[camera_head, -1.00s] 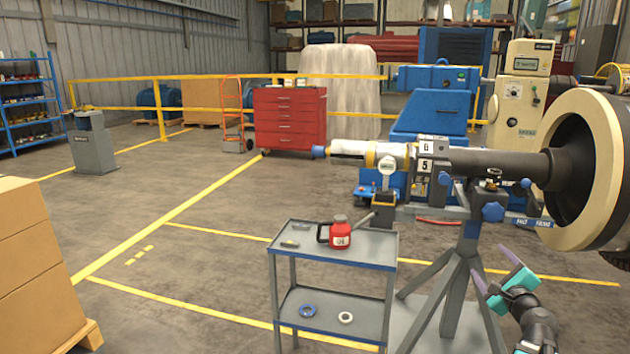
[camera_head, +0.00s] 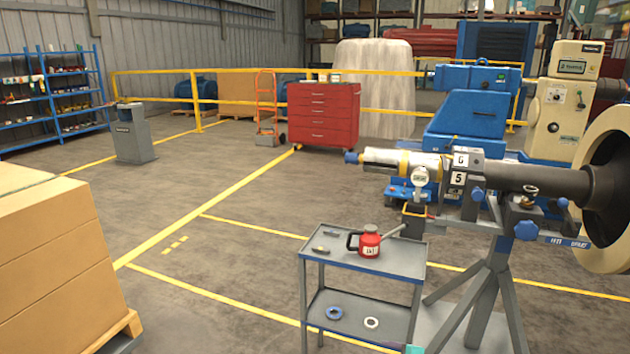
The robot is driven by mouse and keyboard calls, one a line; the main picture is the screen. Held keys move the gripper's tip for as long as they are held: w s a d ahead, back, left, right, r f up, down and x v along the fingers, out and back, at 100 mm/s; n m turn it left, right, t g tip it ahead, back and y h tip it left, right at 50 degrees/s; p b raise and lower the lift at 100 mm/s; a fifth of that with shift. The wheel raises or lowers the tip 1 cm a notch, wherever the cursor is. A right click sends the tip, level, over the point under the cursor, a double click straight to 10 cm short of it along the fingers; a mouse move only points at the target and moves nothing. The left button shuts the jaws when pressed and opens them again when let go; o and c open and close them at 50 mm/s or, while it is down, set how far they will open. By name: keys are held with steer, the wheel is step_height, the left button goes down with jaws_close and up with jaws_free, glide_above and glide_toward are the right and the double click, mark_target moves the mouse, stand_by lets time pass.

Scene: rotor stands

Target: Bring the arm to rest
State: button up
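Only a small teal piece of my gripper (camera_head: 412,349) shows, at the very bottom edge of the picture, in front of the lower right of the grey cart. The rest of the gripper and my arm are out of view below. I cannot see whether the fingers are apart or hold anything.
The grey two-shelf cart (camera_head: 400,265) carries a red container (camera_head: 369,243); a blue ring (camera_head: 334,313) and a white ring (camera_head: 371,323) lie below. The rotor stand (camera_head: 487,300) is close on the right, stacked boxes (camera_head: 60,270) on the left. Floor between boxes and cart is clear.

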steer(key=s+a+f+n+g+p, duration=0.2)
steer(key=s+a+f+n+g, duration=0.2)
steer(key=s+a+f, duration=0.45)
steer(key=s+a+f+n+g+p, duration=0.1)
steer(key=s+a+f+n+g, duration=0.4)
steer(key=s, duration=0.7)
steer(key=s+d+f+n+g+h, duration=0.2)
steer(key=s+d+n, duration=0.2)
steer(key=s, duration=0.4)
steer(key=s+d+f+n+g+h+p, duration=0.1)
steer(key=s+d+f+n+g+h, duration=0.1)
steer(key=s, duration=0.7)
steer(key=d+n+g, duration=0.1)
steer(key=d+n, duration=0.1)
steer(key=n, duration=0.1)
steer(key=shift+s+d+f+n+g, duration=0.2)
steer(key=shift+n+g, duration=0.1)
steer(key=shift+n, duration=0.1)
steer(key=shift+w, duration=0.1)
